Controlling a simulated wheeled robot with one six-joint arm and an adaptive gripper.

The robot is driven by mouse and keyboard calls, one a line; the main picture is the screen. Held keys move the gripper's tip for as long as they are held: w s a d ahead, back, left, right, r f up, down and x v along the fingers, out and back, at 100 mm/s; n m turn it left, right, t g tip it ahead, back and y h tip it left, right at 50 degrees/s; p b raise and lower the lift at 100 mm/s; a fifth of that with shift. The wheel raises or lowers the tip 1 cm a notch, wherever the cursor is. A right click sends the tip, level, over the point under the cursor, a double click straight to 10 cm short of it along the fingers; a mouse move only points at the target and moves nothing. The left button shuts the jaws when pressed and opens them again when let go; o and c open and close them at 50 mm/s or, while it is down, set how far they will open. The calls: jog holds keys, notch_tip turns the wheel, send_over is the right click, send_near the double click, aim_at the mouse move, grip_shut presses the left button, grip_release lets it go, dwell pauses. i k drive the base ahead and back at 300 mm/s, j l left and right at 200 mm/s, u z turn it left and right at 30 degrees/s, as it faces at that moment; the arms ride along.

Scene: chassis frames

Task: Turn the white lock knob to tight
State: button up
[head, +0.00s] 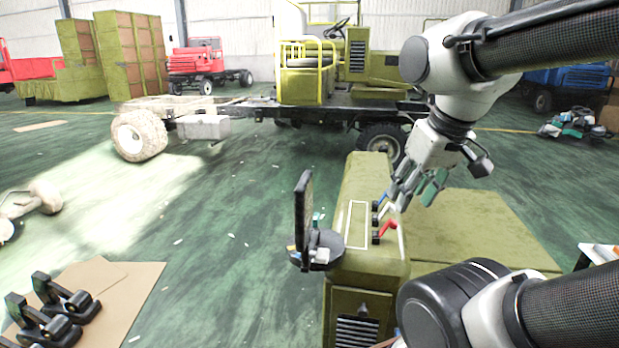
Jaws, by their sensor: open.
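An olive-green console (362,185) stands in the middle of the head view. A row of small levers runs along the right side of its top. The nearest is a red lever (386,230). A small white knob (389,209) shows just behind it, partly covered by my fingers. A small blue part (377,206) sits beside it. My gripper (409,199) is open and points down over the right edge of the console, close to the white knob. I cannot tell whether a finger touches the knob, or which way it is turned.
A dark screen on a stand (303,215) rises at the console's left. A flat olive panel (480,230) lies to its right. A truck chassis (250,108) stands behind. Black brackets (60,300) lie on cardboard (125,300) at lower left. The green floor at left is mostly open.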

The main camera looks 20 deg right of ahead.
aim_at(322, 255)
jog(key=l+u, duration=0.2)
jog(key=l, duration=0.3)
jog(key=k+l+u, duration=0.25)
jog(key=l, duration=0.2)
jog(key=j+u, duration=0.35)
jog(key=i+j+u, duration=0.1)
jog(key=u, duration=0.3)
